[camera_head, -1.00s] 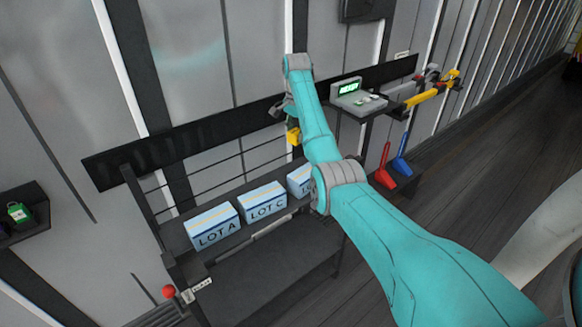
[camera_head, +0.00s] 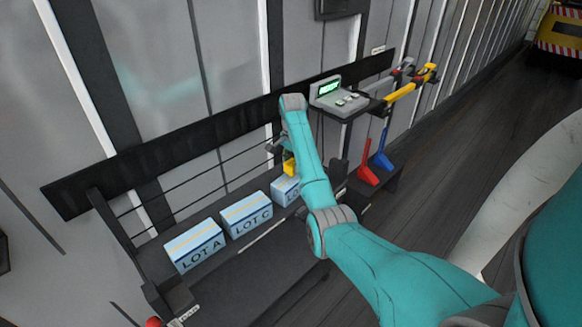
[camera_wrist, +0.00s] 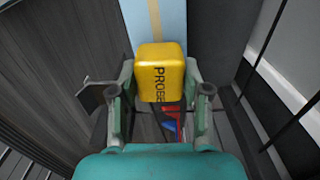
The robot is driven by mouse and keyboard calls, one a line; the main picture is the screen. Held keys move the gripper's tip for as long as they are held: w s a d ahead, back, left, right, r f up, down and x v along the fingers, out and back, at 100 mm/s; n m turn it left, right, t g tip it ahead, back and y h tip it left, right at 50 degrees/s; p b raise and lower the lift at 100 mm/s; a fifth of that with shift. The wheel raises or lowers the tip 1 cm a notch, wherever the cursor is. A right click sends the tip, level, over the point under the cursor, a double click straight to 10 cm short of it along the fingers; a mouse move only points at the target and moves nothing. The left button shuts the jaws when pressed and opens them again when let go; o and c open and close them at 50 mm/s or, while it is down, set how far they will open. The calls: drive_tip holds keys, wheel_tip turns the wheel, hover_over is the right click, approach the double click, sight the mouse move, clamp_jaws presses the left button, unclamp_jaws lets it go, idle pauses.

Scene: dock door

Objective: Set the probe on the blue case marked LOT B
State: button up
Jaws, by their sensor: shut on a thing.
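The yellow probe (camera_head: 289,167), marked PROBE, is held in my gripper (camera_head: 281,147). In the wrist view the probe (camera_wrist: 160,62) sits between the two fingers of the gripper (camera_wrist: 159,92). A light blue case (camera_head: 284,192) lies just under the probe in the head view, and my arm hides most of its label; only its first letters show. In the wrist view a light blue case top with a tan stripe (camera_wrist: 155,18) shows beyond the probe. I cannot tell whether probe and case touch. Cases LOT A (camera_head: 195,245) and LOT C (camera_head: 246,214) stand to the left.
The cases stand in a row on a dark bench (camera_head: 215,285) with rails behind. To the right are a shelf with a grey display device (camera_head: 338,97), a red scoop (camera_head: 368,172), a blue scoop (camera_head: 382,155) and a yellow-handled tool (camera_head: 410,82). Open floor lies right.

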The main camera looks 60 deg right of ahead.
drive_tip(key=shift+f, duration=1.05)
drive_tip(key=shift+f, duration=0.1)
drive_tip(key=o, duration=1.2)
drive_tip(key=shift+o, duration=0.2)
